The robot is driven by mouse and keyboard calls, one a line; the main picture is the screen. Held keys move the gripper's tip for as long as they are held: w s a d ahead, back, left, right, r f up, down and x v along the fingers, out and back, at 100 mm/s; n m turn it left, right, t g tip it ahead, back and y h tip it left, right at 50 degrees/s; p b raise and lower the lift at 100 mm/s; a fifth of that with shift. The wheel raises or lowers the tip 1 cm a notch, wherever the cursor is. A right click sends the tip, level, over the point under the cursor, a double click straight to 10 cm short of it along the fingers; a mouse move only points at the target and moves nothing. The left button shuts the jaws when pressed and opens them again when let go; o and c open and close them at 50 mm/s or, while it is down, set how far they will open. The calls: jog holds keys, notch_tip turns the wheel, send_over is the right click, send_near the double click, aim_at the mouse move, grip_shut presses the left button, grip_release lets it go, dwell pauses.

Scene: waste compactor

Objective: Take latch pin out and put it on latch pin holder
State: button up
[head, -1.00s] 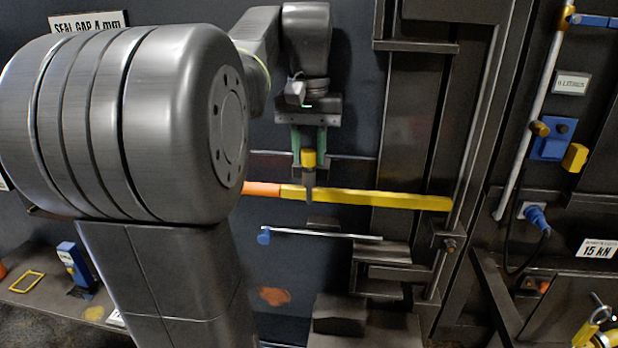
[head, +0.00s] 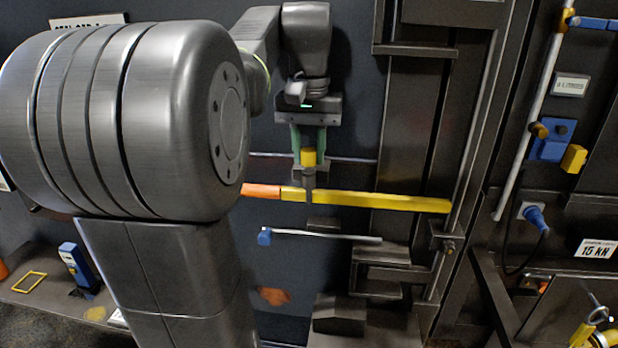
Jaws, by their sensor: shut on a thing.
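My gripper (head: 309,153) hangs pointing down at the upper middle of the head view. Its two green fingers are shut on the yellow head of the latch pin (head: 309,158). The pin is upright, and its dark lower part reaches down in front of the yellow bar (head: 380,201). I cannot tell whether the pin's lower end is inside a hole or bracket or free of it. I cannot make out for sure which part is the latch pin holder.
The yellow bar has an orange end (head: 261,190). Below it a thin rod with a blue tip (head: 264,237) runs to the right. A dark block (head: 338,314) stands lower down. A blue fixture (head: 551,143) and pale pipe are at right; a blue device (head: 76,263) is at lower left.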

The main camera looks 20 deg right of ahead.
jog(key=shift+r, duration=0.1)
jog(key=o, duration=1.1)
jog(key=shift+c, duration=0.4)
jog(key=shift+r, duration=0.1)
jog(key=shift+c, duration=0.2)
jog(key=shift+r+p, duration=0.4)
jog(key=shift+r, duration=3)
jog(key=shift+f+b, duration=0.4)
jog(key=shift+f, duration=3.2)
